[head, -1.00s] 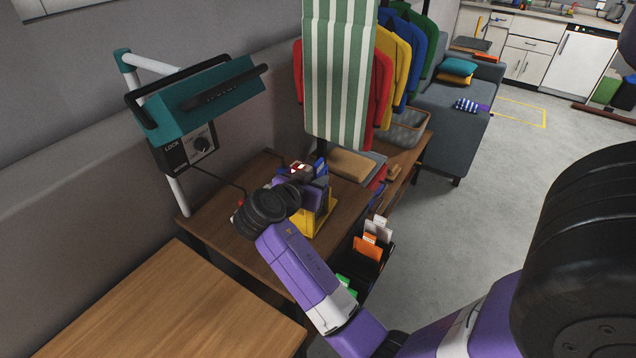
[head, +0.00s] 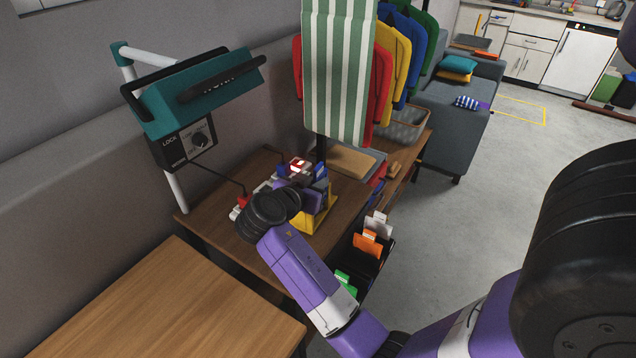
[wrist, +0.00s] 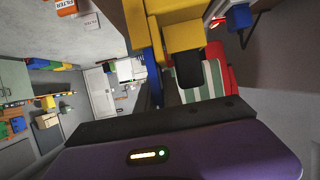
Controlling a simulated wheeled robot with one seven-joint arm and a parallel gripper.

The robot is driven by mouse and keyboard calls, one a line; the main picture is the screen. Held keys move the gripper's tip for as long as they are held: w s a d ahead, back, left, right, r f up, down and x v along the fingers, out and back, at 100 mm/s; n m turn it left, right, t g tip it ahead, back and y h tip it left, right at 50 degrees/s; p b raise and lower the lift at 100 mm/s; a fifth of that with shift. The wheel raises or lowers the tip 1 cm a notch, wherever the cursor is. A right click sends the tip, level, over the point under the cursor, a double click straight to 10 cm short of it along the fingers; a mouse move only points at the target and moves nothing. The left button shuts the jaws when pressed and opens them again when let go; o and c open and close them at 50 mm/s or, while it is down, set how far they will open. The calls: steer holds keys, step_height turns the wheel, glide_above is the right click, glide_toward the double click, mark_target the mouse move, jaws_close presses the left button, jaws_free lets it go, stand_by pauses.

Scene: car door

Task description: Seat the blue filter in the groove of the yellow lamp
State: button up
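The yellow lamp (head: 318,218) stands on the brown table beside my gripper. In the wrist view its yellow blocks (wrist: 182,35) fill the top centre. The blue filter (wrist: 154,60) shows there as a thin, upright blue strip, seen nearly edge-on, right against the yellow. In the head view, blue (head: 320,172) shows just above my gripper. My gripper (head: 312,196) is at the lamp, largely covered by my wrist. One black fingertip (wrist: 188,70) shows in front of the yellow, right of the blue strip. The other finger and the groove are hidden, so I cannot tell the grip.
A red-and-white device (head: 298,167) is behind my gripper. A black rack with filter cards (head: 368,245) stands at the table's right. A striped cloth (head: 338,75) and coloured jackets hang behind. Floor is free to the right.

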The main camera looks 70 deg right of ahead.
steer(key=o, duration=0.3)
steer(key=shift+r, duration=0.1)
